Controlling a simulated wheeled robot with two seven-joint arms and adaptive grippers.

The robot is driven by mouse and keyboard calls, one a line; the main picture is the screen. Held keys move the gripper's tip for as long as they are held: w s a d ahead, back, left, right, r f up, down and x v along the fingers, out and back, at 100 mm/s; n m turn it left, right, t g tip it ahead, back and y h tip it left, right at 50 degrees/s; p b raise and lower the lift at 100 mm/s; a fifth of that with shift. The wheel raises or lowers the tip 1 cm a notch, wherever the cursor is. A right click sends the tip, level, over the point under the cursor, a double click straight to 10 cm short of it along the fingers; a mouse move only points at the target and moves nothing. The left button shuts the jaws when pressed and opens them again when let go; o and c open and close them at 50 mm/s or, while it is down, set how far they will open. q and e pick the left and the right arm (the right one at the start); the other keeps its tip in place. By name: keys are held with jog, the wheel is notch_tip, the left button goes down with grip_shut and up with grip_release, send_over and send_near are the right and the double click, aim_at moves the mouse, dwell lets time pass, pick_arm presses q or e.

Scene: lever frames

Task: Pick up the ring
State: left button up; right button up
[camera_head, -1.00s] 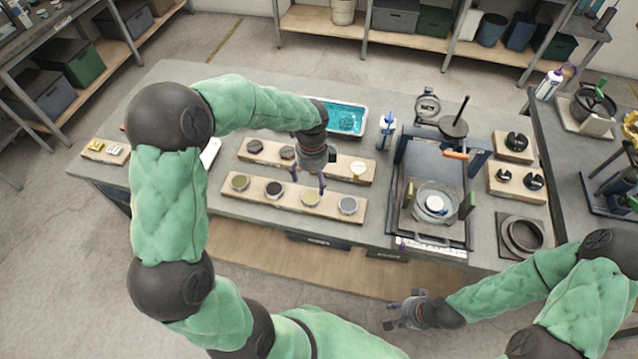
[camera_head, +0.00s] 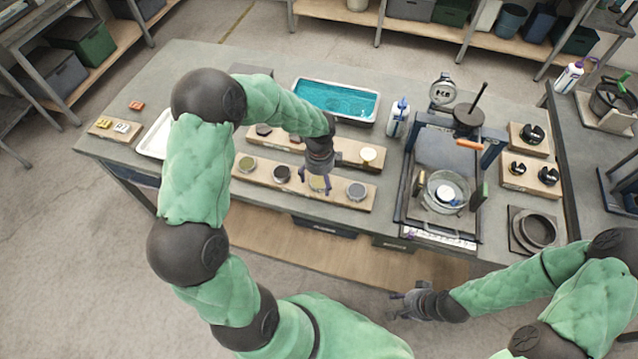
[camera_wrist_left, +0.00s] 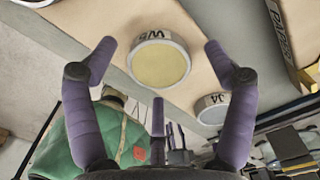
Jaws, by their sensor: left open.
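A dark grey ring (camera_head: 538,228) lies on a square plate (camera_head: 515,243) at the right end of the bench, apart from both grippers. My left gripper (camera_head: 315,186) is open above the front board of round tins. Its fingers appear on either side of a yellow-topped tin marked W5, which also shows in the left wrist view (camera_wrist_left: 160,65), with no visible grip on it. My right gripper (camera_head: 393,306) has its fingers apart and is empty in front of the bench, below and left of the ring. The ring does not show in the left wrist view.
A tin marked J4 (camera_wrist_left: 213,108) stands beside the W5 tin. A press-like frame (camera_head: 425,150) holding a clear bowl (camera_head: 437,203) stands between the tins and the ring. Boards with black parts (camera_head: 532,134) lie behind the ring. A blue-filled tray (camera_head: 335,98) stands at the back.

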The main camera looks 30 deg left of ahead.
pick_arm(q)
jog(key=shift+f, duration=0.25)
jog(key=c, duration=1.4)
jog(key=shift+r, duration=0.1)
